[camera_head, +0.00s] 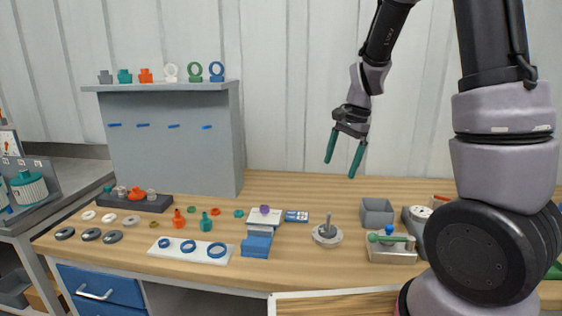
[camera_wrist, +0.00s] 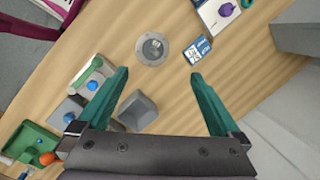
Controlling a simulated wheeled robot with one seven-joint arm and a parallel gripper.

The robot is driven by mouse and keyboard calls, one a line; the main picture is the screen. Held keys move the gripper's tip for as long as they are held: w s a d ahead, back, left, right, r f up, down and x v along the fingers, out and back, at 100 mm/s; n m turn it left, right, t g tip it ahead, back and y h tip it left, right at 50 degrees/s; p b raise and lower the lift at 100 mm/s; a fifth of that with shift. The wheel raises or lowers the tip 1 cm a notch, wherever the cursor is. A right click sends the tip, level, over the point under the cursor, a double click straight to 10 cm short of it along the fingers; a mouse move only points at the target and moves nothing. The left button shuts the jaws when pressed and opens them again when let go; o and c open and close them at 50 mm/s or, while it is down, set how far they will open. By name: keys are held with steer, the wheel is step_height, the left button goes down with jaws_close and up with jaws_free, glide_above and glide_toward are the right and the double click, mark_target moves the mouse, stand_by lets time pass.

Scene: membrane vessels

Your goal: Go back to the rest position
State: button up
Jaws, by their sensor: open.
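My gripper (camera_head: 343,152) is raised above the back part of the wooden workbench (camera_head: 300,260), with its two green fingers spread apart and nothing between them. In the wrist view my gripper (camera_wrist: 163,100) also shows open and empty, its fingers pointing down toward the bench. It touches nothing on the bench. Below it in the wrist view are a grey square bin (camera_wrist: 137,110) and a round metal base with a pin (camera_wrist: 153,48).
The bench holds a grey bin (camera_head: 377,212), a metal tray with green and blue parts (camera_head: 392,250), a round metal base (camera_head: 327,235), a blue block (camera_head: 256,245) and a white plate with rings (camera_head: 190,250). A grey panel with a shelf (camera_head: 175,140) stands left.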

steer(key=s+d+r+n+t, duration=0.2)
steer(key=s+r+n+t, duration=0.1)
steer(key=s+r, duration=0.5)
steer(key=s+d+r+n+t, duration=0.2)
steer(key=s+r+n+t, duration=0.1)
steer(key=s+r, duration=0.6)
step_height(320, 180, up, 3)
steer(key=shift+f+n+t, duration=0.15)
steer(key=shift+n+t, duration=0.25)
steer(key=shift+n, duration=0.3)
steer(key=shift+a, duration=0.1)
